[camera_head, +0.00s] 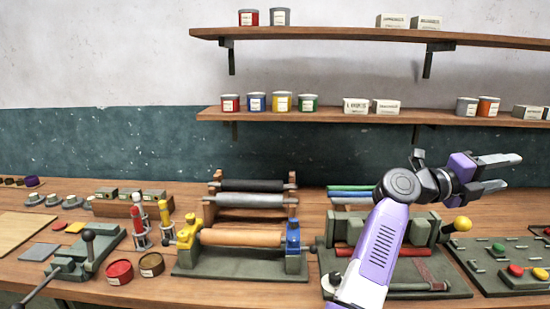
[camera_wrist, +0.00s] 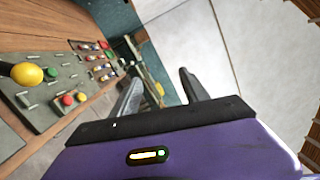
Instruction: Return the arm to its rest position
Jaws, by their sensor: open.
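My purple arm rises from the lower middle-right of the head view, in front of the bench. My gripper (camera_head: 508,173) points to the right, above the right part of the bench. Its two grey fingers are apart with nothing between them. In the wrist view my gripper (camera_wrist: 160,92) also shows open and empty, with a plain pale surface and a teal strip beyond it. No object is held.
A wooden bench (camera_head: 130,290) carries a roller press (camera_head: 240,238), a green clamp (camera_head: 85,255), open tins and a button panel (camera_head: 505,262) below my gripper. A yellow knob (camera_head: 462,223) stands close under it. Wall shelves (camera_head: 350,114) hold tins and boxes.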

